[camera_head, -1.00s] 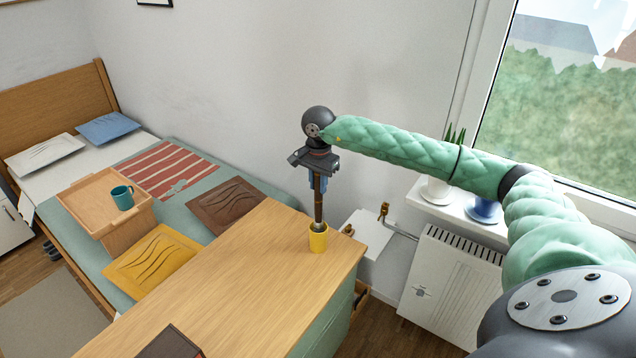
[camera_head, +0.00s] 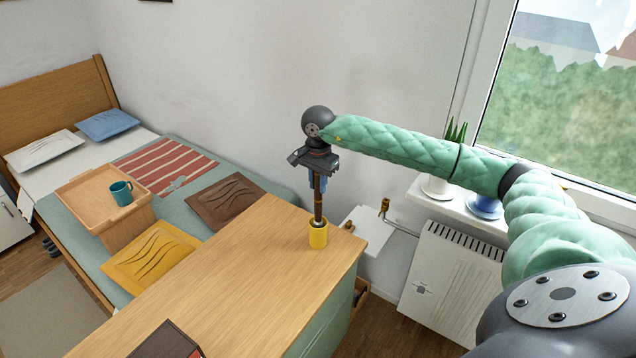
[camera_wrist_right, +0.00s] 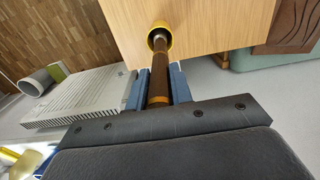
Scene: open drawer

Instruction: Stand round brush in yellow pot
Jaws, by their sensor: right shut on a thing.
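The round brush (camera_head: 318,197) is upright, with a dark brown handle. My right gripper (camera_head: 318,184) points down and is shut on the handle. The brush's lower end is inside the mouth of the yellow pot (camera_head: 318,238), which stands near the far right corner of the wooden top. In the right wrist view the brush handle (camera_wrist_right: 159,82) lies between the blue fingers (camera_wrist_right: 158,88) and runs into the yellow pot (camera_wrist_right: 160,36). I cannot see whether the brush touches the pot's bottom. My left gripper is not in view.
The wooden top (camera_head: 262,262) is mostly clear, with a dark box (camera_head: 165,342) at its near edge. A radiator (camera_head: 450,278) and a sill with plant pots are at the right. A bed with a tray (camera_head: 85,200) and a teal mug (camera_head: 121,193) is at the left.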

